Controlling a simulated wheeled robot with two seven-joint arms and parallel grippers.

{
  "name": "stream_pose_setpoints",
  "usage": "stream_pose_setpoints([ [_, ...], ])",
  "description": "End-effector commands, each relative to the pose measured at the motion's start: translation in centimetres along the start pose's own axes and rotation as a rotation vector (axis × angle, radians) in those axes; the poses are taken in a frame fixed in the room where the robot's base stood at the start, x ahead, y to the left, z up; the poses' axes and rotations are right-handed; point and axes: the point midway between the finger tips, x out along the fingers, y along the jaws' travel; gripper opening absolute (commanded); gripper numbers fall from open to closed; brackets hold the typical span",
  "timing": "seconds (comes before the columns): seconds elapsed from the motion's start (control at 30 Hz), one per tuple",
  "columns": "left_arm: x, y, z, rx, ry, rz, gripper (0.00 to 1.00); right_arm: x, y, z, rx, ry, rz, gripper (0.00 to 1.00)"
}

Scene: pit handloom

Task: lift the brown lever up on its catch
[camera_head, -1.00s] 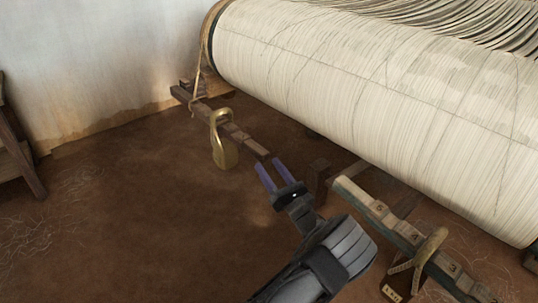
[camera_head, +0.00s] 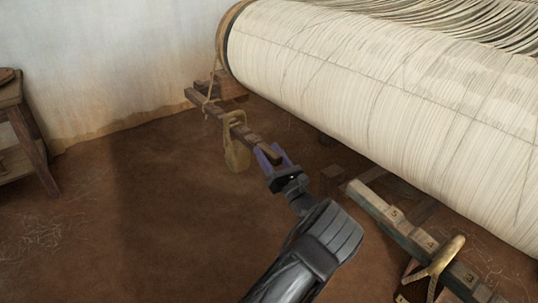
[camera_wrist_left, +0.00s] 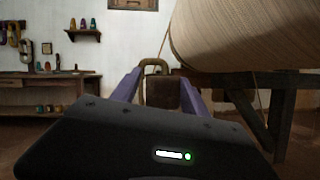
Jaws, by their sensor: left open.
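The brown lever (camera_head: 249,136) is a dark wooden bar slanting from near the wall towards my left gripper, low over the earth floor. A brass weight (camera_head: 237,157) hangs on it by a loop. My left gripper (camera_head: 270,155) is open at the lever's near end, its purple fingers appearing on either side of the bar. I cannot tell whether they touch it. In the left wrist view the brass loop and a brown block (camera_wrist_left: 161,94) show between the fingers. I cannot make out the catch. My right gripper is out of view.
The large warp roller (camera_head: 380,95) hangs above and to the right. A second, grey-green lever (camera_head: 386,213) with its own brass weight lies at the right. The floor between is clear.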

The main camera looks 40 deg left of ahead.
Motion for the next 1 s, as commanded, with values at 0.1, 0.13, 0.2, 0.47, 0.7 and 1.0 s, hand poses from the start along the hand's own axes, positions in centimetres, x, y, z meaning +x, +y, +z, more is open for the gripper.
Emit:
stream_pose_setpoints([
  [0.1,0.0,0.01,0.02,0.0,0.0,0.0,0.53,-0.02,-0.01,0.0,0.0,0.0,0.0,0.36],
  [0.13,0.0,0.01,0.02,0.0,0.0,0.0,0.53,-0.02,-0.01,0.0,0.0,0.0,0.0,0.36],
  [0.2,-0.01,0.01,0.02,0.0,0.0,0.0,0.47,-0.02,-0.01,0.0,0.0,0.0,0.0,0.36],
  [0.47,-0.03,0.01,0.0,0.0,0.0,0.0,0.26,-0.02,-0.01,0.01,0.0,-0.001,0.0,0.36],
  [0.7,-0.04,0.01,0.0,0.0,0.0,0.0,0.06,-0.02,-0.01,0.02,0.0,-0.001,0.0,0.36],
  [1.0,-0.05,0.0,-0.01,0.0,0.0,0.0,0.0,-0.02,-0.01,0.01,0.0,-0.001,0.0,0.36],
])
